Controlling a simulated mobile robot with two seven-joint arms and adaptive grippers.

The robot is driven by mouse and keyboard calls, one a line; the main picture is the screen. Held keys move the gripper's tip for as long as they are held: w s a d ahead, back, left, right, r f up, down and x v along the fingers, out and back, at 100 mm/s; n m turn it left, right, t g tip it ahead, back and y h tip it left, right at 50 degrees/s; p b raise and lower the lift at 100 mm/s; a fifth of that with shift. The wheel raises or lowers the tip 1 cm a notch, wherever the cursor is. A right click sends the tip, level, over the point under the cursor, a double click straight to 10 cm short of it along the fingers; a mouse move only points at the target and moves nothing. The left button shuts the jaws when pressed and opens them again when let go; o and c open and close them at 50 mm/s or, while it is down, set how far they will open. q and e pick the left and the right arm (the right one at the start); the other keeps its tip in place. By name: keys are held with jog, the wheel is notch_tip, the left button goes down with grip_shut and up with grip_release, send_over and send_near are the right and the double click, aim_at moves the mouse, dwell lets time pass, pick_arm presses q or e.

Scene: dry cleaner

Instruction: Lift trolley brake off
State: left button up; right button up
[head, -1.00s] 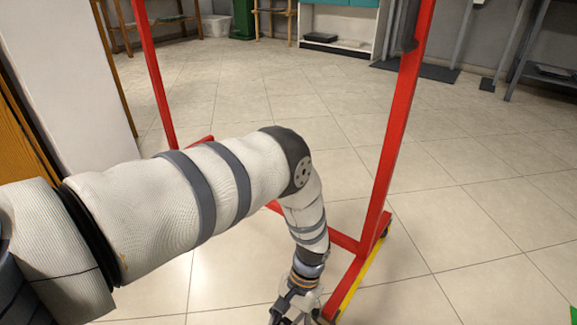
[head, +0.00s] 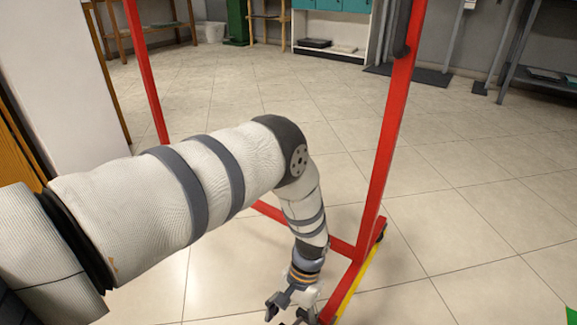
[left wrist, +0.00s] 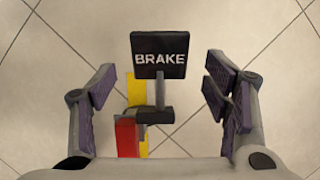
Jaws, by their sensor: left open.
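The trolley (head: 376,165) is a red upright frame with a low base bar and a yellow strip along one foot. Its brake shows in the left wrist view as a black plate marked BRAKE (left wrist: 160,56) on a short grey stem, above a red part and a yellow part. My left gripper (head: 290,312) reaches down beside the trolley's right post near the floor. In the left wrist view the left gripper (left wrist: 160,95) is open, with its purple-padded fingers on either side of the brake stem and apart from it. The brake is hidden in the head view.
A white wall block (head: 65,80) stands at the left. A shelf unit (head: 335,30) and a grey rack (head: 540,60) stand at the back.

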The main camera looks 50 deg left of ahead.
aim_at(298, 320)
pick_arm(q)
jog(key=v, duration=0.9)
jog(key=shift+w+r, duration=0.2)
jog(key=shift+r, duration=0.1)
jog(key=shift+a, duration=0.1)
